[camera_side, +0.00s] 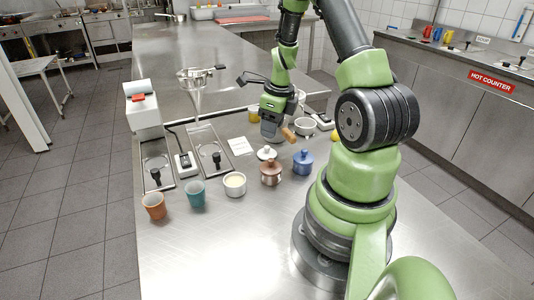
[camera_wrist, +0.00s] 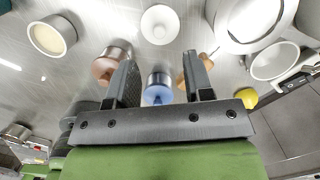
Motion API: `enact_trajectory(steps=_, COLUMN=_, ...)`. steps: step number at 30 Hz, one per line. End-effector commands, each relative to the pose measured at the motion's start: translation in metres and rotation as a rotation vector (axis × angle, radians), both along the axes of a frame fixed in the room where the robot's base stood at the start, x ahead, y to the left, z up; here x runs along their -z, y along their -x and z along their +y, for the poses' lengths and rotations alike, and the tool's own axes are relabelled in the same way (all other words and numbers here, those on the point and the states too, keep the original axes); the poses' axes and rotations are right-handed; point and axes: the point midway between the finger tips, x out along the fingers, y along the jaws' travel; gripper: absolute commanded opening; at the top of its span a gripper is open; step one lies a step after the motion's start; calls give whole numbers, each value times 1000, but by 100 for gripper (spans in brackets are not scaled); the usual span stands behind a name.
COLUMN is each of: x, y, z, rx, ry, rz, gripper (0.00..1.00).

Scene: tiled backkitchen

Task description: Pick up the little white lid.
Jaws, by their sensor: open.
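The little white lid (camera_side: 266,153) lies on the steel counter behind the brown pot. In the wrist view the white lid (camera_wrist: 160,24) is round with a small knob, near the top centre, beyond my fingertips. My gripper (camera_side: 270,138) is above the counter, just behind the lid in the side view. In the wrist view the two fingers of my gripper (camera_wrist: 160,60) are spread apart with nothing held between them. The lid is apart from both fingers.
A brown lidded pot (camera_side: 270,174) and a blue lidded pot (camera_side: 302,162) stand close to the lid. A cream-filled white ramekin (camera_side: 234,186), teal cup (camera_side: 195,195) and orange cup (camera_side: 153,206) are leftward. A wooden-coloured piece (camera_side: 288,134) and white bowl (camera_side: 305,127) are near my gripper. The front counter is clear.

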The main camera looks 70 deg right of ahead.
Motion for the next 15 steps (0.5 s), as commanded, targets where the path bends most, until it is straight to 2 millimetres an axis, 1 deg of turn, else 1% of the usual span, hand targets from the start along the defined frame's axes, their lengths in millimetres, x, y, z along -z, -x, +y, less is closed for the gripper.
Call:
enact_trajectory(steps=1, x=7, y=-1, z=1, rx=-2, ry=-3, rz=1, gripper=47)
enact_trajectory(steps=8, x=25, y=-5, z=1, rx=-5, ry=0, rz=1, gripper=47)
enact_trajectory(steps=12, x=46, y=-9, z=1, rx=-2, ry=-3, rz=4, gripper=47)
enact_trajectory(steps=15, x=57, y=-11, z=0, rx=-3, ry=-2, rz=1, gripper=47)
